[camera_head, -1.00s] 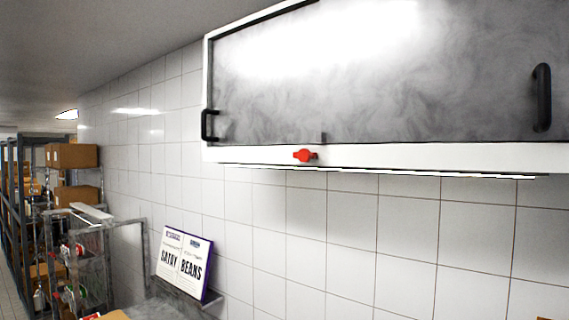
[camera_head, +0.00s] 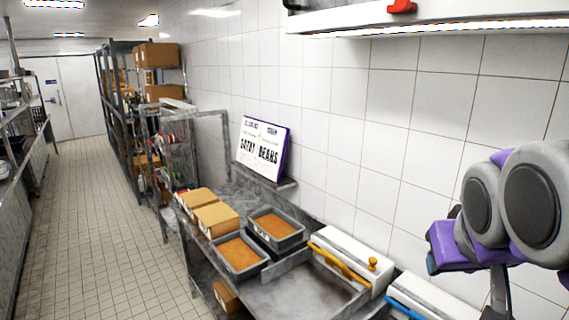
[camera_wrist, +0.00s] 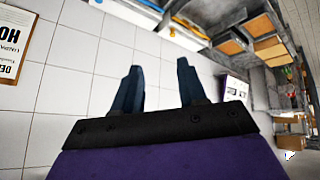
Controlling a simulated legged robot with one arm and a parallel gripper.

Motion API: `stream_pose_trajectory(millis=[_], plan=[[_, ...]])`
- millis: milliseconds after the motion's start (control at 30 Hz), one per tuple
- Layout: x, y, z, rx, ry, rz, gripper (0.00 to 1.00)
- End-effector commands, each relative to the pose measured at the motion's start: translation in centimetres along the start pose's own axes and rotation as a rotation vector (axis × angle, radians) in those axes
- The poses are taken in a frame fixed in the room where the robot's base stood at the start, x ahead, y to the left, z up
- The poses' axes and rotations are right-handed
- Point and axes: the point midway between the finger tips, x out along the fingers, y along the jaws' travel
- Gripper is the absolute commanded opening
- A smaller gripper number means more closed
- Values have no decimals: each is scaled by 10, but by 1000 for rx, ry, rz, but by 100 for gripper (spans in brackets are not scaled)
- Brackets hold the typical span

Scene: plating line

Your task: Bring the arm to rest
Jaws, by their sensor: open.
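My arm, grey and purple, is folded at the right edge of the head view, in front of the white tiled wall (camera_head: 400,110). My gripper (camera_wrist: 160,88) shows in the wrist view as two dark blue fingers on a black mount. The fingers are apart, with nothing between them but wall tiles behind. The fingertips are not clearly visible in the head view.
A metal counter (camera_head: 275,292) runs along the wall with orange-filled trays (camera_head: 238,258), cardboard boxes (camera_head: 216,219) and white-lidded containers (camera_head: 345,250). A sign (camera_head: 262,148) leans above it. Shelving (camera_head: 120,100) stands beyond. The tiled floor (camera_head: 80,220) at left is clear.

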Motion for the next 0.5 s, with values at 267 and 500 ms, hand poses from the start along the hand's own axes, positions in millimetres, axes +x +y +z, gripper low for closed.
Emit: stream_pose_trajectory(millis=[267,500], plan=[[107,-71,155,-80,-354,-108,42],[151,-108,289,-112,-641,-166,42]])
